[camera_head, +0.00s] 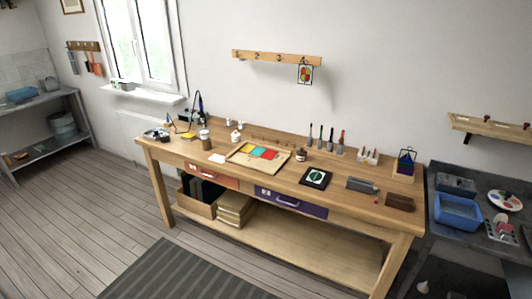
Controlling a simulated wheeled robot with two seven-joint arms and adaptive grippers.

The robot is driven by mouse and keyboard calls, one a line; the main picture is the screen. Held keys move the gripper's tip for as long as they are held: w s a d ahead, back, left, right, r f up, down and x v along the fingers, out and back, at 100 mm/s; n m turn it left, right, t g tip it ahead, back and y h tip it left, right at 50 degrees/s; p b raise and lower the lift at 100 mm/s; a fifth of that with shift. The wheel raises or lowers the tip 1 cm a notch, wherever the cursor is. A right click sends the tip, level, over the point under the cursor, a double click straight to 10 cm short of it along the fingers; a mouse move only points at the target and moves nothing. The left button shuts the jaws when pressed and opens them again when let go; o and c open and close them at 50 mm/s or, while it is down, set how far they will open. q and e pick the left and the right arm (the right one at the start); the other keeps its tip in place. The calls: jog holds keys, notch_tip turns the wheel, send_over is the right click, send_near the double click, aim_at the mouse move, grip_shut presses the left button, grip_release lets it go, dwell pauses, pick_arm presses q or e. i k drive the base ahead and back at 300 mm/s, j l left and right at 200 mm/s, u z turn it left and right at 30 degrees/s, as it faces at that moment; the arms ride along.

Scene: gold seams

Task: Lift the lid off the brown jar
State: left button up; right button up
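Two small brownish containers stand on the wooden workbench (345,182). One is a small dark brown jar (301,156), upright just right of a wooden tray. The other is a brown and grey cylinder (205,140) near the bench's left end. Both are too small to tell for sure which is the jar in the task, or how its lid sits. Neither of my grippers shows in the head view.
The wooden tray (234,159) holds coloured pieces. A dark framed picture (316,178), a grey box (363,185) and a brown block (399,202) lie to the right. A striped rug (170,275) covers the floor in front. A dark side table (480,232) stands right.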

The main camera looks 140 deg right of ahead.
aim_at(301, 152)
jog(key=z, duration=4.85)
